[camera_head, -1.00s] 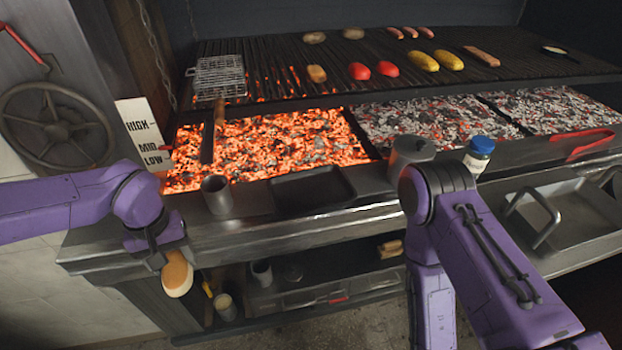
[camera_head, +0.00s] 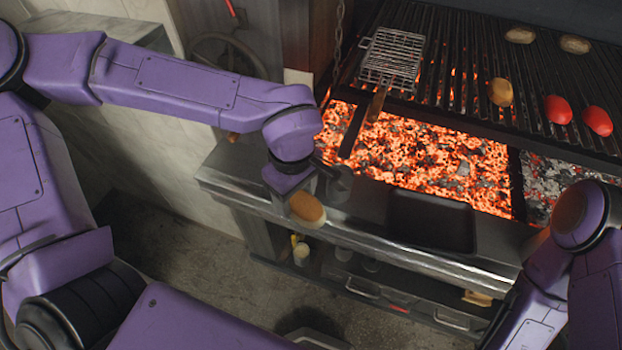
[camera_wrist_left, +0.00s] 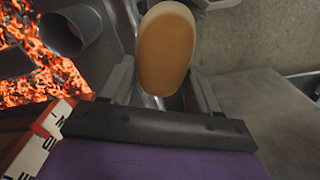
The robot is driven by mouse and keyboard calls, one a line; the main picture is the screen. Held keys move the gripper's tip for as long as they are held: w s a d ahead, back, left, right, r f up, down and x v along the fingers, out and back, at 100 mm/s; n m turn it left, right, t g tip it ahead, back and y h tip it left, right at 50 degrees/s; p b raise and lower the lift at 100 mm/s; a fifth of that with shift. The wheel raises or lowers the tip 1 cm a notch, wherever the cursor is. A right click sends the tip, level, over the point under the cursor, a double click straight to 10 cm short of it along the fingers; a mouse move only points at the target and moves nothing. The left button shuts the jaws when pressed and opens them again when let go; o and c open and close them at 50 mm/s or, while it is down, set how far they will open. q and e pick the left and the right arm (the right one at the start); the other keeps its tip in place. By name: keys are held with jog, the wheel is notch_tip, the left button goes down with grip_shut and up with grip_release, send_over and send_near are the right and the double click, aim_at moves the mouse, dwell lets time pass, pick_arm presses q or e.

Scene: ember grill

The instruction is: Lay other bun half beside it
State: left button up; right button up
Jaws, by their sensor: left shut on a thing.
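My left gripper (camera_head: 297,196) is shut on a tan bun half (camera_head: 307,208), held over the front edge of the steel ledge. In the left wrist view the bun half (camera_wrist_left: 166,48) sticks out beyond the two fingers (camera_wrist_left: 163,92), its rounded tan face showing. A small tan bun-like piece (camera_head: 500,92) lies on the grill grate (camera_head: 455,75), right of a wire basket. My right arm shows at the right edge, but its gripper is out of the picture.
The wire basket (camera_head: 392,58) lies on the grate, handle toward me. Red pieces (camera_head: 558,109) lie to the right. Glowing coals (camera_head: 430,150) are below. A metal cup (camera_head: 339,186) stands close to my left gripper. A dark tray (camera_head: 432,220) sits on the ledge. Bare grate lies around the tan piece.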

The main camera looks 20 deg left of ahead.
pick_arm(q)
jog(key=w+a+f, duration=0.1)
jog(key=w+f, duration=0.2)
jog(key=w+a+f+p, duration=0.1)
jog(key=w+f, duration=0.2)
jog(key=w+a+f+p, duration=0.1)
jog(key=w+a+f, duration=0.1)
jog(key=w+f, duration=0.1)
jog(key=shift+w+a, duration=0.1)
jog(key=shift+w, duration=0.4)
notch_tip(320, 180, down, 2)
jog(key=shift+f+p, duration=0.2)
jog(key=shift+p, duration=0.1)
jog(key=shift+f, duration=0.1)
jog(key=shift+f, duration=0.1)
jog(key=o, duration=1)
jog(key=shift+o, duration=0.2)
